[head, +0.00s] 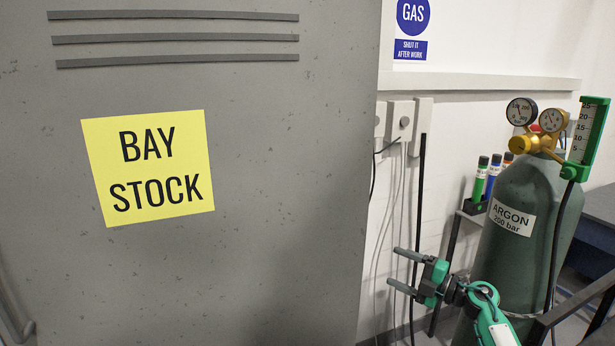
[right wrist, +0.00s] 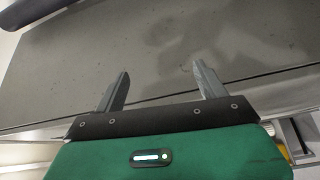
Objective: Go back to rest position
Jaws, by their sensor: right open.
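My right gripper (head: 397,269) is at the lower right of the head view, in front of the white wall and to the left of the argon cylinder. Its two grey fingers point left and stand apart with nothing between them. In the right wrist view the same gripper (right wrist: 162,92) shows its two fingers spread and empty, with a grey, scuffed metal surface beyond them. I cannot tell whether the fingertips touch that surface. My left gripper is not in view.
A grey cabinet (head: 270,190) with a yellow BAY STOCK sign (head: 152,168) fills the left of the head view. A green argon cylinder (head: 505,255) with gauges (head: 536,115) stands at right, beside a rack of tubes (head: 480,207). A dark hose (head: 418,190) hangs on the wall.

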